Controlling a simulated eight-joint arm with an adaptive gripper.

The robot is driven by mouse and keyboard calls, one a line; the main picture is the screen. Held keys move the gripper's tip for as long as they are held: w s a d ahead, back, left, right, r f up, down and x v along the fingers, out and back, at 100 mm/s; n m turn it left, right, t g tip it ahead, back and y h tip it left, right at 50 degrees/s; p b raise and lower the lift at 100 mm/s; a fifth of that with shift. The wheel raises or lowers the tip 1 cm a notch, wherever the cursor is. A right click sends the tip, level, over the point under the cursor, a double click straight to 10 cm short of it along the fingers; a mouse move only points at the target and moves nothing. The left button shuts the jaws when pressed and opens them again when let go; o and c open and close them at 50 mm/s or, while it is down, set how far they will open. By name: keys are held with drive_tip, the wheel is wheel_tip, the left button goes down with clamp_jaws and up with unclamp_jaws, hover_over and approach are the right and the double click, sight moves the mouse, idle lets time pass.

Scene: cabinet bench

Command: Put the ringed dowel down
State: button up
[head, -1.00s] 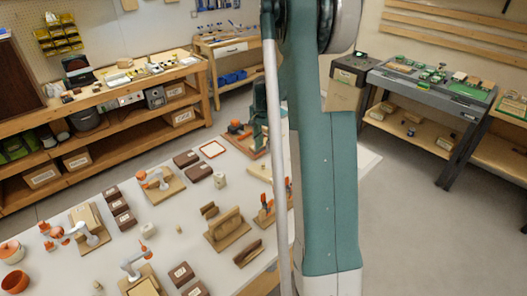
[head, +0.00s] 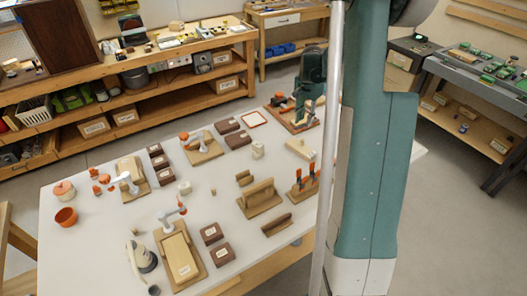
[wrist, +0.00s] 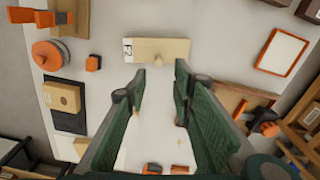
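My gripper (wrist: 161,72) shows in the wrist view as two dark green fingers with a clear gap between them. It is open, and I see nothing clasped between the tips. A pale wooden block (wrist: 160,51) with a white label lies on the table beyond the fingertips. Small tan pieces show in the gap lower down, too small to identify. In the head view a pale upright cylinder (head: 258,151) and a small peg-like piece (head: 185,188) stand on the white table. I cannot tell which piece is the ringed dowel.
The white table (head: 100,250) holds several dark brown boxes, a wooden stand (head: 262,198), orange-handled tools (head: 304,184) and an orange bowl (head: 66,217). A red-edged square (head: 253,119) lies near the back; it also shows in the wrist view (wrist: 283,52).

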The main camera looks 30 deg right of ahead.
drive_tip(key=s+a+r+n+t, duration=0.1)
drive_tip(key=s+a+r+n, duration=0.15)
drive_tip(key=a+r, duration=0.5)
drive_tip(key=s+a+r+n+t+h, duration=0.1)
drive_tip(key=s+a+r+n, duration=0.2)
drive_tip(key=a, duration=0.7)
drive_tip(key=s+a+r+n+t, duration=0.1)
drive_tip(key=s+a+r+n, duration=0.15)
drive_tip(key=a+r, duration=0.55)
drive_tip(key=s+a+n+t+y, duration=0.1)
drive_tip(key=s+a+n+t, duration=0.3)
drive_tip(key=s+a, duration=1.6)
drive_tip(key=n, duration=0.3)
drive_tip(key=shift+n, duration=0.3)
drive_tip(key=shift+o, duration=0.5)
